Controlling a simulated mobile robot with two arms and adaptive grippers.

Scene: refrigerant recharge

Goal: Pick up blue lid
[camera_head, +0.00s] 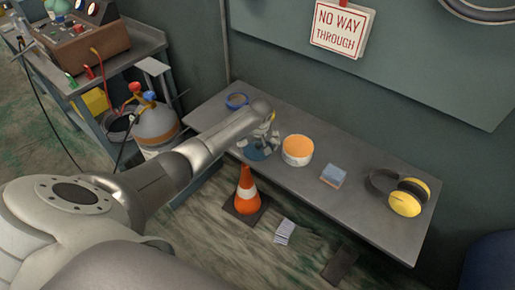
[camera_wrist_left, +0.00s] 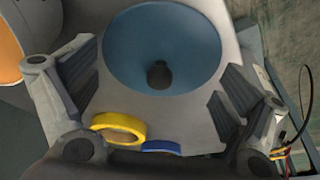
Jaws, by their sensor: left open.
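The blue lid is a round blue disc with a dark knob at its middle. It lies on the grey bench in the head view (camera_head: 256,154), partly hidden by my left gripper (camera_head: 264,142). In the left wrist view the blue lid (camera_wrist_left: 195,45) sits ahead of and between the spread fingers of my left gripper (camera_wrist_left: 158,85). The fingers are open, with nothing held between them. Whether they touch the lid I cannot tell. My right gripper is not in view.
A white tub with an orange top (camera_head: 297,150) stands just right of the lid. A blue box (camera_head: 333,176) and yellow earmuffs (camera_head: 405,200) lie further right. A cone (camera_head: 246,190) stands below.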

